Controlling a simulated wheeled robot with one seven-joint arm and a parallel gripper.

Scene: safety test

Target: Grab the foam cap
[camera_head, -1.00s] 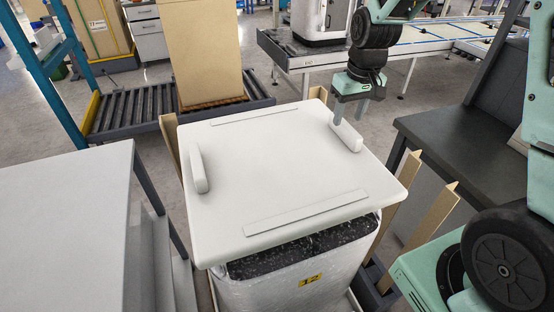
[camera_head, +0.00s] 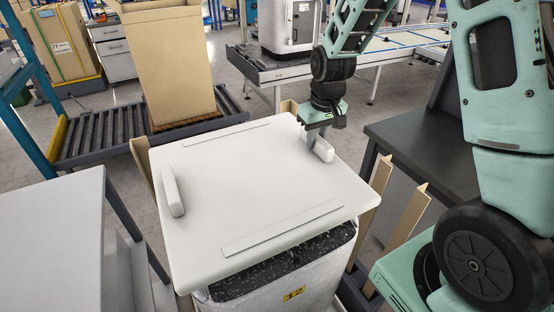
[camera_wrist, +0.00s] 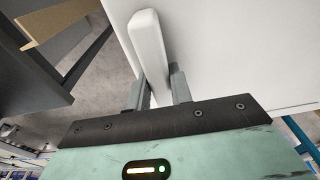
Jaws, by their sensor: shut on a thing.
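The foam cap (camera_head: 240,190) is a large white square lid with two raised grips and two flat strips on top. It sits over a white-wrapped bin (camera_head: 320,290), slightly turned, with the bin's dark speckled inside showing at the front edge. My gripper (camera_head: 315,142) is at the cap's right side, shut on the right-hand grip (camera_head: 322,150). In the wrist view the grip (camera_wrist: 149,45) stands between the two grey fingers (camera_wrist: 158,92), with the white cap top (camera_wrist: 230,50) beside it. The left grip (camera_head: 173,190) is free.
A dark table (camera_head: 420,140) stands to the right and a light grey table (camera_head: 45,220) to the left. Cardboard corner posts (camera_head: 402,225) rise around the bin. A tall carton (camera_head: 165,60) stands on a roller conveyor (camera_head: 100,135) behind.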

